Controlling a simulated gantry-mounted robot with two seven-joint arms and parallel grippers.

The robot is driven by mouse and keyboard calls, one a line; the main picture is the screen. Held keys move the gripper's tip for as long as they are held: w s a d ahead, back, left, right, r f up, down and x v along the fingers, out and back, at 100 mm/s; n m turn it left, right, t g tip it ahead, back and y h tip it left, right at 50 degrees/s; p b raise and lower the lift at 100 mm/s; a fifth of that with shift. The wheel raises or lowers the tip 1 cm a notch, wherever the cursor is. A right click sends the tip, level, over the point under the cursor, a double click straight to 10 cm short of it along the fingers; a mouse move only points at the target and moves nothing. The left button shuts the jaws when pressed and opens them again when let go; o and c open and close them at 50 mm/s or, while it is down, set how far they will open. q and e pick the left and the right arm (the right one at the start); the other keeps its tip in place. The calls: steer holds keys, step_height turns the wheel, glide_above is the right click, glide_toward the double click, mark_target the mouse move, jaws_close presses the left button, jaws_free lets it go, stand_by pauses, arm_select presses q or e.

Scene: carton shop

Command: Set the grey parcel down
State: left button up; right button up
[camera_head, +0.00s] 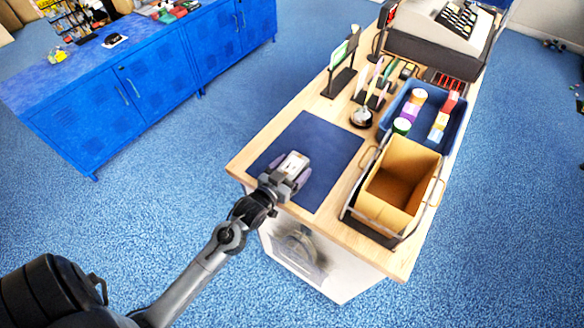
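The grey parcel (294,163) looks like a small pale block with a few small dark marks on top. It is over the blue mat (327,148) near the counter's left end. My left gripper (290,172) reaches in from the lower left, with its fingers on either side of the parcel, and appears shut on it. The gripper hides part of the parcel, and I cannot tell whether its underside touches the mat. My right gripper is not in view.
To the right are an open cardboard box (387,206) in a wire holder and a blue tray (443,142) of coloured rolls. A bell (361,118), small stands and a cash register (440,28) are further back. The mat's far part is clear. Blue cabinets (150,85) stand at left.

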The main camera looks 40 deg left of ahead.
arm_select(q)
steer(key=shift+o, duration=0.6)
steer(key=shift+r, duration=0.2)
steer(key=b+v, duration=0.1)
steer(key=v, duration=1.1)
steer(key=shift+f, duration=0.15)
